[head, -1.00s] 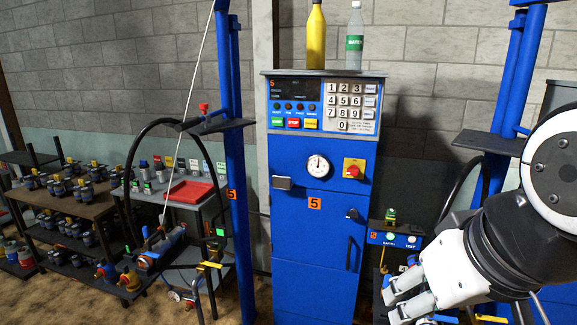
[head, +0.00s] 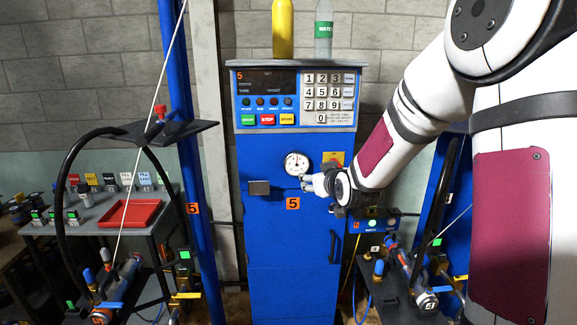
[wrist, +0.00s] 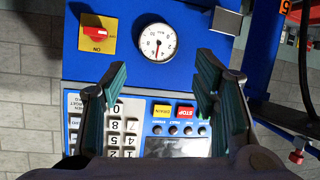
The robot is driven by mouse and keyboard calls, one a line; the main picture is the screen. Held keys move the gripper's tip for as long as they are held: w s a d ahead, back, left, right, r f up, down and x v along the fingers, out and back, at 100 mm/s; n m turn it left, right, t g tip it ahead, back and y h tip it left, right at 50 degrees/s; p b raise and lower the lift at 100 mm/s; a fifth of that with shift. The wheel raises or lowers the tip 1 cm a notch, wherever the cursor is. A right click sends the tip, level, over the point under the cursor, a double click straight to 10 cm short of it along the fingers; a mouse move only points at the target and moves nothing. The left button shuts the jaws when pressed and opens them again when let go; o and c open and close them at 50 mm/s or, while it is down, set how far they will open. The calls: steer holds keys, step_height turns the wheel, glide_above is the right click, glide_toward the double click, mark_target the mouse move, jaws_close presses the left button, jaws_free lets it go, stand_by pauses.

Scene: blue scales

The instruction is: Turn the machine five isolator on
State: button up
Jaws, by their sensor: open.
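The machine five isolator is a red rotary knob on a yellow plate. It sits on the blue cabinet (head: 285,240), right of the dial gauge (head: 297,164). In the head view only the upper part of the yellow plate (head: 333,156) shows above my arm; the knob is mostly hidden. The wrist view, upside down, shows the whole isolator (wrist: 97,33) at upper left, beyond the left finger. I cannot tell its setting. My gripper (wrist: 162,68) is open and empty, with the gauge beyond its fingers. In the head view my gripper (head: 308,183) is at the cabinet front.
A keypad panel (head: 297,100) is above the gauge. A grey box (head: 258,188) juts out at left and a black handle (head: 334,246) is lower right. Bottles (head: 324,30) stand on top. Blue posts and hoses flank the cabinet.

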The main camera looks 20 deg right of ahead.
steer(key=w+d+f+m+t+h, duration=0.3)
steer(key=d+f+m+t, duration=0.15)
steer(key=d, duration=0.65)
steer(key=shift+n+g, duration=0.35)
steer(key=shift+n, duration=0.1)
steer(key=x, duration=0.9)
steer(key=f+x, duration=0.1)
steer(key=x, duration=0.3)
steer(key=shift+w+d, duration=0.1)
steer(key=shift+w, duration=0.25)
steer(key=shift+r, duration=0.1)
steer(key=c, duration=1.2)
